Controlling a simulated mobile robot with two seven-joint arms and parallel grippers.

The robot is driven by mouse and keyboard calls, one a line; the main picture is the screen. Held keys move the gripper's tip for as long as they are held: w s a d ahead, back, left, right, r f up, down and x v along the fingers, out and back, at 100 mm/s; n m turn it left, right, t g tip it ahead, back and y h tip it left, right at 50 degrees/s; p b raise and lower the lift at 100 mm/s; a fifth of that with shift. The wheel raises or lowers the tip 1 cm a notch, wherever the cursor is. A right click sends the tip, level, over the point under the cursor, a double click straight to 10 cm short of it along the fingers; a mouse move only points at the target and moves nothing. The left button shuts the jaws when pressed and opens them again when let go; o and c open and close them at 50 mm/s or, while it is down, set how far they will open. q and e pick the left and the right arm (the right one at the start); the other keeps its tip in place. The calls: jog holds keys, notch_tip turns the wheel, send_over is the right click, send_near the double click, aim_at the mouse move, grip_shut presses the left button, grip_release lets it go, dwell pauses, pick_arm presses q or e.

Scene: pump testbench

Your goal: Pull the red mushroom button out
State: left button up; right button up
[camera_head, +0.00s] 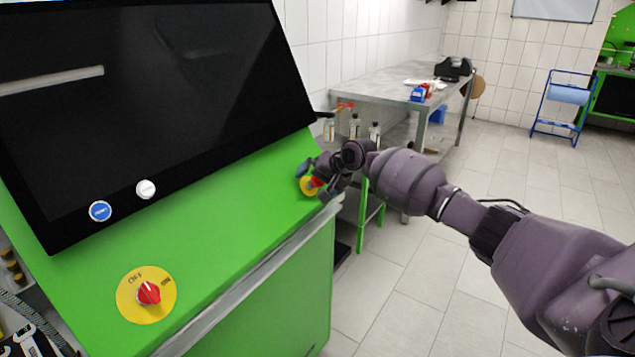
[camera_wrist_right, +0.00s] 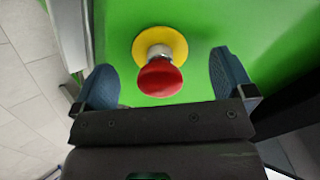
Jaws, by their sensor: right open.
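The red mushroom button (camera_wrist_right: 160,78) shows in the right wrist view on a yellow round plate (camera_wrist_right: 172,40), fixed to the green panel. My right gripper (camera_wrist_right: 165,82) is open, with one blue fingertip on each side of the button. A gap shows between the button and each fingertip. In the head view my right gripper (camera_head: 313,176) is at the panel's right end. There it covers most of the button, and only a bit of red and the yellow plate (camera_head: 306,186) show. My left gripper is not in view.
The green console (camera_head: 225,235) carries a large black screen (camera_head: 150,90), a blue button (camera_head: 100,211), a white button (camera_head: 146,189) and a red rotary switch (camera_head: 149,293) on a yellow disc. A grey table (camera_head: 390,84) with items stands behind. Open tiled floor lies to the right.

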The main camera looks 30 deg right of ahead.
dwell(0.3)
jog(key=shift+s+r+p, duration=0.15)
jog(key=shift+r+p, duration=0.25)
jog(key=shift+s+d+r+p, duration=0.25)
jog(key=shift+s+r+p, duration=0.15)
jog(key=shift+r+p, duration=0.15)
jog(key=shift+s+r, duration=0.1)
jog(key=shift+s, duration=0.1)
jog(key=shift+p+v, duration=2.2)
jog(key=shift+p, duration=0.65)
jog(key=shift+s+d, duration=0.1)
